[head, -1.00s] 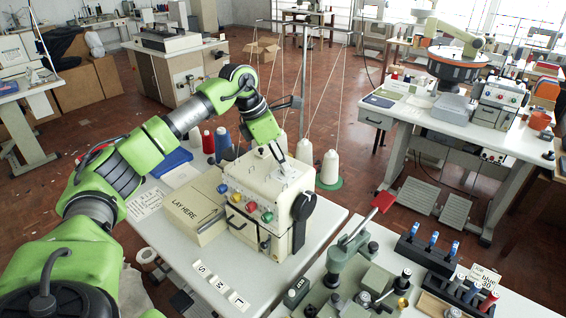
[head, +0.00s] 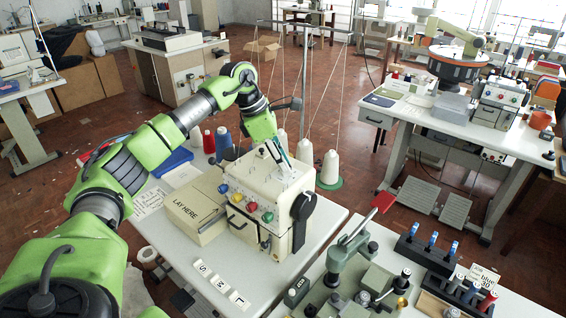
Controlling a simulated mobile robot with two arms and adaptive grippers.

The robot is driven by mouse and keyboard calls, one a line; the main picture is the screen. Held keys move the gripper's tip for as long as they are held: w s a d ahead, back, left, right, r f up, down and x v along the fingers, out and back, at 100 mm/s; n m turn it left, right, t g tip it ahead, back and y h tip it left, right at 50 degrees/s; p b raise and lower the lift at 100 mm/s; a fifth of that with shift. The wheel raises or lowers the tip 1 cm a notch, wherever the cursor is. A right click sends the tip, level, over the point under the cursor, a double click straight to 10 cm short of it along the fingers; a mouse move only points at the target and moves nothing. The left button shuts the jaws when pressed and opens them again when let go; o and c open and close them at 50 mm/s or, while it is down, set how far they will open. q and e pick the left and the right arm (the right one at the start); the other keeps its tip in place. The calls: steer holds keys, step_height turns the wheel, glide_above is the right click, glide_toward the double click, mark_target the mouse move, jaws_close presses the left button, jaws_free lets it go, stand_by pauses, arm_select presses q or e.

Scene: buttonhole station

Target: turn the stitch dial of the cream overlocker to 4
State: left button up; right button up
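The cream overlocker (head: 258,188) stands on the white table. Its front carries several coloured knobs in blue, yellow, green and red. A large black handwheel (head: 303,208) is on its right side. I cannot read any numbers, and I cannot tell which part is the stitch dial. My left gripper (head: 284,160) points down at the top of the overlocker, near its right end, from above and behind. Its fingertips are small, and I cannot tell whether they touch the machine or are open. My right gripper is not in view.
A cream box marked LAY HERE (head: 191,212) sits left of the overlocker. Thread cones (head: 330,168) and a thread stand are behind it. Size cards (head: 220,284) lie in front.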

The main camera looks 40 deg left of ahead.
arm_select(q)
steer(key=shift+o, duration=1)
steer(key=shift+r, duration=0.1)
steer(key=v, duration=1.2)
steer(key=shift+d, duration=0.1)
